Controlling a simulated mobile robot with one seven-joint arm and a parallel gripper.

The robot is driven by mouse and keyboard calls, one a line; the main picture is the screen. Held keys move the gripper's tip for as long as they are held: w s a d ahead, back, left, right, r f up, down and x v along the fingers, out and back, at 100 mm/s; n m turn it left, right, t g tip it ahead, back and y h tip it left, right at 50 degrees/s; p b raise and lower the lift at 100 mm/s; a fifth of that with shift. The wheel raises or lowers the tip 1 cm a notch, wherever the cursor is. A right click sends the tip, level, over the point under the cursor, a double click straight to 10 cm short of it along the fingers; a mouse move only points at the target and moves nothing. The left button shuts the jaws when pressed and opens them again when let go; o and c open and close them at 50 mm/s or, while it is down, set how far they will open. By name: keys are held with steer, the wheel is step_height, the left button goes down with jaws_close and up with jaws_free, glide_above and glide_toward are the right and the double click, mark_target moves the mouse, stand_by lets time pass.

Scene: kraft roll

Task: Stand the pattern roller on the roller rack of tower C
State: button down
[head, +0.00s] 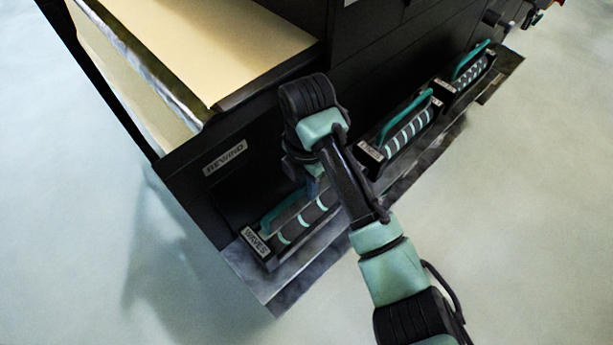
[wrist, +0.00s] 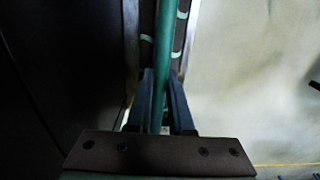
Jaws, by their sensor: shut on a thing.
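A dark pattern roller with pale stripes (head: 293,228) lies in a holder with a plate reading WAVES (head: 256,242), at the left end of a low ledge. A teal handle bar (head: 283,208) runs along its top. My gripper (head: 314,186) reaches down over the right part of this roller, and its fingers are mostly hidden by my wrist. In the wrist view the two dark fingers (wrist: 160,78) are shut on the teal handle (wrist: 163,40), with the striped roller (wrist: 181,28) beside and below it. I cannot tell which tower is C.
The ledge (head: 270,287) runs along the foot of a dark machine marked REWIND (head: 225,157). Two more striped rollers with teal handles, one nearer (head: 408,134) and one farther (head: 472,76), sit to the right. Tan paper (head: 215,45) lies above. The pale floor (head: 530,220) is clear.

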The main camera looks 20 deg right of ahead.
steer(key=shift+w+f, duration=0.1)
steer(key=shift+f, duration=1.7)
steer(key=c, duration=0.8)
jaws_free()
steer(key=shift+f, duration=0.15)
step_height(320, 180, up, 12)
steer(key=p, duration=0.2)
steer(key=shift+p, duration=0.4)
